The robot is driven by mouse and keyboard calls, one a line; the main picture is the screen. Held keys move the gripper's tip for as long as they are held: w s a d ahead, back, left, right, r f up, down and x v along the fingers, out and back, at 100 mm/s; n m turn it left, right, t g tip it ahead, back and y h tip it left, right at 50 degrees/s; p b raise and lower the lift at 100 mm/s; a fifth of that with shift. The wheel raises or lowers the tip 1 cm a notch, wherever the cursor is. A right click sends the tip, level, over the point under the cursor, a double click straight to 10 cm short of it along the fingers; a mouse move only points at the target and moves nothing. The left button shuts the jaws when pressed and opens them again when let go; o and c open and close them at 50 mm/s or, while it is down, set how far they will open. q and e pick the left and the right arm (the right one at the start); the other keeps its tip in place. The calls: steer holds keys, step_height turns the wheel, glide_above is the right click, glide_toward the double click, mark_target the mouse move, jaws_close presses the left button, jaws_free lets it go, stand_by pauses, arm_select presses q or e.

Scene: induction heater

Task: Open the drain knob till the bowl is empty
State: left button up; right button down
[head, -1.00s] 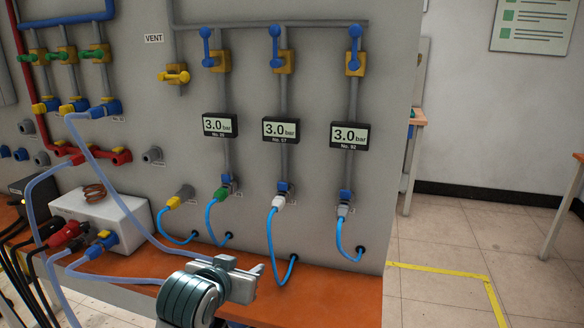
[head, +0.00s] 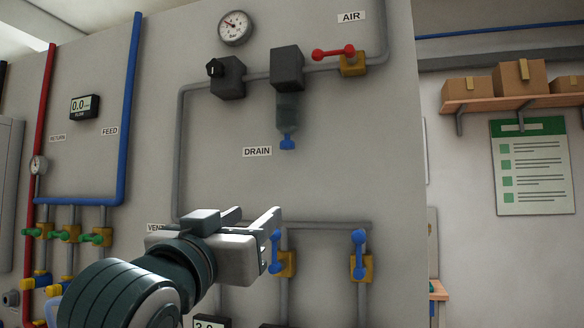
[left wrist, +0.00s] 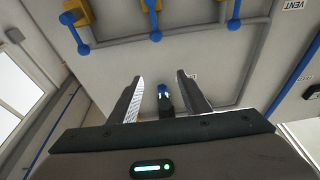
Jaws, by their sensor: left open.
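The drain knob (head: 287,143) is small and blue, at the bottom of a translucent bowl (head: 287,112) under a dark grey filter block (head: 287,68). The bowl looks dark inside; I cannot make out a clear liquid level. The DRAIN label (head: 257,152) is left of the knob. My left gripper (head: 257,213) is open and empty, below the knob in the head view and apart from it. In the left wrist view the blue knob (left wrist: 163,90) shows beyond and between the two open fingers (left wrist: 160,90). My right gripper is not in view.
Blue-handled valves (head: 359,255) on yellow bodies stand close beside and below the left gripper. A red-handled valve (head: 334,52) is near the AIR label (head: 349,16). A round gauge (head: 234,27) is above a dark regulator (head: 226,78). The panel around the knob is clear.

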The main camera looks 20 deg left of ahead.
mark_target(285, 148)
arm_select(q)
steer(key=s+r+t, duration=0.1)
steer(key=s+r, duration=0.2)
steer(key=r, duration=0.3)
steer(key=shift+s+d, duration=0.25)
steer(key=shift+d, duration=0.05)
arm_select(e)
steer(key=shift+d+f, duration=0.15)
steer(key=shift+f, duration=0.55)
arm_select(q)
steer(key=shift+w+r, duration=0.1)
steer(key=p+x, duration=0.2)
steer(key=x, duration=0.5)
steer(key=p+x, duration=0.2)
steer(key=x, duration=0.6)
steer(key=shift+w+r+p, duration=0.1)
steer(key=shift+r+p, duration=0.2)
steer(key=shift+p, duration=0.1)
steer(key=shift+x, duration=0.9)
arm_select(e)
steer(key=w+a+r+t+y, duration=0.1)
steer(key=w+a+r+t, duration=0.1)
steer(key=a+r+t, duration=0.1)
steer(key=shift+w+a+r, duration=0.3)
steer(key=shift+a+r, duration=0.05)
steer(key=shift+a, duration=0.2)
arm_select(q)
steer(key=shift+c, duration=0.3)
steer(key=c, duration=1)
